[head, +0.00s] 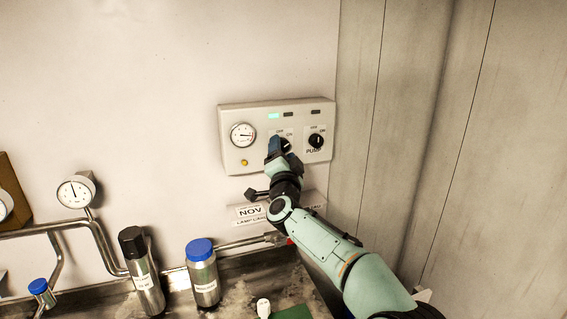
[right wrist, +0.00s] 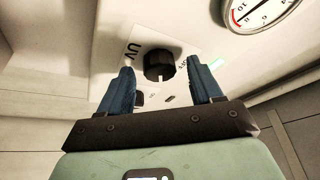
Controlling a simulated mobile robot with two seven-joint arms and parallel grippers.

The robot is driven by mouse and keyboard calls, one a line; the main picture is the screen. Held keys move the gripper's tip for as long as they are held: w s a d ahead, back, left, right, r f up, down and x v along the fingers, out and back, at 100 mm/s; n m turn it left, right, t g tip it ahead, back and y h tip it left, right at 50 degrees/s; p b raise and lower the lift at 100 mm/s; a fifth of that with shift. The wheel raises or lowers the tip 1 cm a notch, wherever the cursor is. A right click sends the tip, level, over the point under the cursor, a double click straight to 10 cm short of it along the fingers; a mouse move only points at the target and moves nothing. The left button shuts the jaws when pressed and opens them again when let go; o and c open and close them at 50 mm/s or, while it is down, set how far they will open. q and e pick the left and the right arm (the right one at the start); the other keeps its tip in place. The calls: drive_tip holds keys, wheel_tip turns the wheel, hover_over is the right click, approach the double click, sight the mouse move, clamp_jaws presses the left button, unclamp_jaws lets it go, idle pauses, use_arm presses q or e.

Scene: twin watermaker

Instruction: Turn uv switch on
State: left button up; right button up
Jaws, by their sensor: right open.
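The UV switch is a black rotary knob (right wrist: 158,65) on a white label plate marked UV, seen in the right wrist view. In the head view it is mostly hidden behind my right gripper (head: 278,147). My right gripper (right wrist: 158,88) is open, with one blue finger on each side of the knob in the picture. I cannot tell whether the fingers touch it. The switch is on a pale control panel (head: 234,172) on the wall. My left gripper is not in view.
A PUMP knob (head: 316,141) is just right of my gripper. The panel also has a gauge (head: 243,135), a lit green lamp (head: 273,116) and an amber button (head: 244,163). Below are a black-capped bottle (head: 148,285), a blue-capped bottle (head: 205,287) and pipes (head: 104,246).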

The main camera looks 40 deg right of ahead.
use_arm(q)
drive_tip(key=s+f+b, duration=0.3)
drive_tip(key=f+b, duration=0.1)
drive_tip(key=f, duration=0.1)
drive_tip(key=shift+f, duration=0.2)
use_arm(e)
drive_tip(key=v, duration=1.3)
drive_tip(key=shift+f, duration=0.1)
